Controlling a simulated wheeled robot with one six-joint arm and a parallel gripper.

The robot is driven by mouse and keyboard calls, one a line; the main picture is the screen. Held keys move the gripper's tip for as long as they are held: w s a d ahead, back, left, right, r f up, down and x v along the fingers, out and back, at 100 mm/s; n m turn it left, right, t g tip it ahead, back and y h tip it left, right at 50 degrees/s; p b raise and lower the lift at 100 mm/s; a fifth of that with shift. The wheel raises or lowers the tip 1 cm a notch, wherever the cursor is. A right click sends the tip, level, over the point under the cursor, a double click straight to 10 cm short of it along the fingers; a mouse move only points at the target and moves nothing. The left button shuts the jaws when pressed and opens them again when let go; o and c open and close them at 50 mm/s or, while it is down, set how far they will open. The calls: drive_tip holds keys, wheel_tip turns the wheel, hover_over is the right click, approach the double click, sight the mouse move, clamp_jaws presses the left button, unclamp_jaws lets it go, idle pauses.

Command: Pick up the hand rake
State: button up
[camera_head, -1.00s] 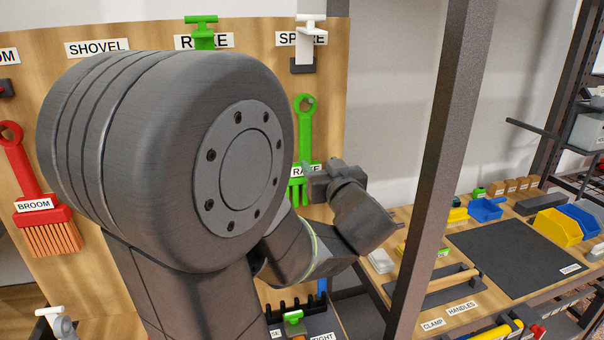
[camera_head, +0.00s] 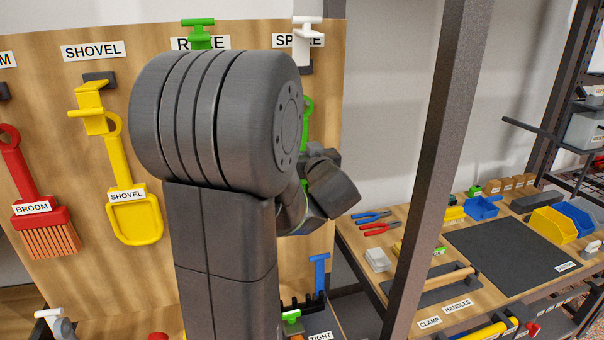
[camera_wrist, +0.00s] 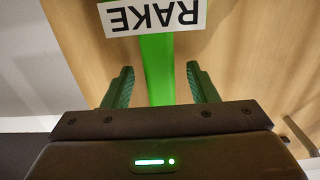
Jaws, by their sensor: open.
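The green hand rake hangs on the wooden board. In the head view only part of its green handle (camera_head: 307,107) shows beside my arm; the rest is hidden. In the wrist view the green rake (camera_wrist: 158,72) runs between my fingers, with a white RAKE label (camera_wrist: 153,17) upside down above them. My gripper (camera_wrist: 160,88) is open, one finger on each side of the green part, with a gap on both sides. In the head view my arm covers the fingertips.
A yellow shovel (camera_head: 135,222) and a red broom (camera_head: 43,213) hang left on the board (camera_head: 80,110). A dark steel post (camera_head: 447,130) stands right of my arm. A workbench with a dark mat (camera_head: 515,252) and several tools lies beyond it.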

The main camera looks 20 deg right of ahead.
clamp_jaws()
drive_tip(key=shift+r, duration=0.15)
